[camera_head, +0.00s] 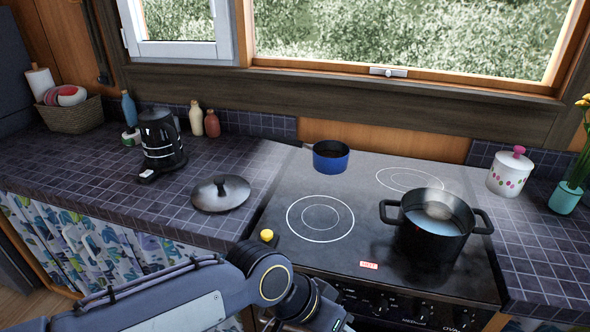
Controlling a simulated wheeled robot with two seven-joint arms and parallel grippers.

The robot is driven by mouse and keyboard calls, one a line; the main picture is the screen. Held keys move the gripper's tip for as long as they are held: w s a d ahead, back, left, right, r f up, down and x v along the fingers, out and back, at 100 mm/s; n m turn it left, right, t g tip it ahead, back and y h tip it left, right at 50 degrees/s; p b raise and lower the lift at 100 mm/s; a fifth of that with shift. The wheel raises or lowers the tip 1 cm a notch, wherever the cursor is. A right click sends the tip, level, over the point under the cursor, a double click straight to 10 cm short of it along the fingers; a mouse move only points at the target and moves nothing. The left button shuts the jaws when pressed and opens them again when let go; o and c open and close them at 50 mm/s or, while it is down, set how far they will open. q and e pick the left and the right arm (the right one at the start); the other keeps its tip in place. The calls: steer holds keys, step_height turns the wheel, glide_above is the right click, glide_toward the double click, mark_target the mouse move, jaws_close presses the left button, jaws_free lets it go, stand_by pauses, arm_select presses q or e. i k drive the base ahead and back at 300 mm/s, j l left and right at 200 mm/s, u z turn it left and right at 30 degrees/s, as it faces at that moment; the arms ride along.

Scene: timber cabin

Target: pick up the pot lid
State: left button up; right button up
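The pot lid (221,194) is a round grey metal disc with a dark knob on top. It lies flat on the tiled counter, just left of the stove. A large black pot (432,241) with two side handles stands uncovered on the right front of the stove, with whitish liquid and some steam in it. My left arm comes in along the bottom, and its wrist is in front of the stove's front edge. The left gripper itself is cut off by the bottom edge, so its fingers are hidden. My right gripper does not show.
A blue saucepan (330,160) stands at the stove's back left. A black kettle (160,140) stands behind and left of the lid. A yellow-topped item (267,236) is near the stove's front left corner. The counter (110,190) left of the lid is bare.

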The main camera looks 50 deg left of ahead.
mark_target(219, 193)
steer(key=u, duration=2.25)
steer(key=i+j+z, duration=0.1)
steer(key=i+j, duration=0.15)
steer(key=i+j+z, duration=0.1)
steer(key=i+j, duration=0.15)
steer(key=i+j+z, duration=0.1)
steer(key=i+j, duration=0.15)
steer(key=j, duration=0.2)
steer(key=i+j+z, duration=0.1)
steer(key=i+j, duration=0.15)
steer(key=i+j+z, duration=0.15)
steer(key=j, duration=0.3)
steer(key=i+j+z, duration=0.1)
steer(key=i+j, duration=0.15)
steer(key=j, duration=0.15)
